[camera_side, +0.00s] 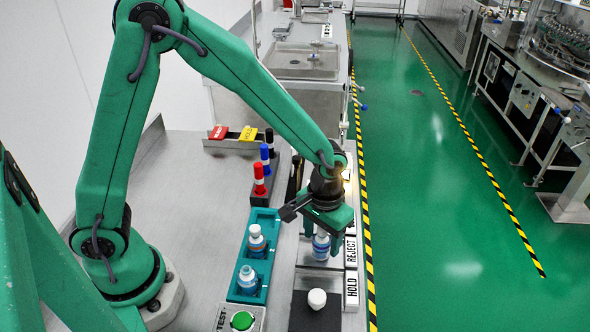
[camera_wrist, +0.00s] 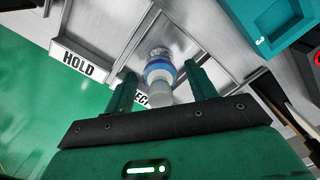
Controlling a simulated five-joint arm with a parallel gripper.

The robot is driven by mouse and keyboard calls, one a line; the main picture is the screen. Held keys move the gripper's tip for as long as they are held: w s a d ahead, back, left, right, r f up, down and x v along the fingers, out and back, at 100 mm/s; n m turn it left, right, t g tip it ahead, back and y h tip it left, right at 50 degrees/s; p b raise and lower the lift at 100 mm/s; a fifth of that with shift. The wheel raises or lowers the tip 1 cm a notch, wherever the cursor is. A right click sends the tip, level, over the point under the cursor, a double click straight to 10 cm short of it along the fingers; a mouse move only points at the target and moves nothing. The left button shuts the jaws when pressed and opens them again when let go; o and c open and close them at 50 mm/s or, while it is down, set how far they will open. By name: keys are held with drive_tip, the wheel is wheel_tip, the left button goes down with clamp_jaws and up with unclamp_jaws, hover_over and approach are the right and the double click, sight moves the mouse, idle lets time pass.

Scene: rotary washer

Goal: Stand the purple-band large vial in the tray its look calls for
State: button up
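A vial with a white cap and a blue-to-violet band (camera_wrist: 160,70) stands upright between my fingers. In the side view the same vial (camera_side: 321,246) is level with the REJECT label (camera_side: 351,252), in the metal tray row. My gripper (camera_side: 322,236) points down over it. In the wrist view my gripper (camera_wrist: 161,78) shows a gap on both sides of the vial, so it is open around it and not clamped. The HOLD label (camera_side: 351,288) marks the neighbouring tray; it also shows in the wrist view (camera_wrist: 78,63). A third label behind REJECT is mostly hidden.
A teal rack (camera_side: 236,268) left of the trays holds two vials (camera_side: 257,243) (camera_side: 247,280). A white rounded object (camera_side: 317,298) sits on a black pad (camera_side: 302,315). A green button (camera_side: 242,320), upright red, blue and black-capped tubes (camera_side: 260,180) and a card holder (camera_side: 235,144) are nearby.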

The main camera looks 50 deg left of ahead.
drive_tip(key=shift+r, duration=0.15)
wheel_tip(320, 180, up, 12)
drive_tip(key=shift+r, duration=0.1)
idle(0.7)
idle(0.5)
drive_tip(key=s+a+r+m+t, duration=0.1)
drive_tip(key=s+a+r+t, duration=0.4)
drive_tip(key=s+a, duration=0.8)
drive_tip(key=shift+s+a+r+t, duration=0.3)
drive_tip(key=shift+a+r, duration=0.2)
drive_tip(key=shift+r, duration=1.25)
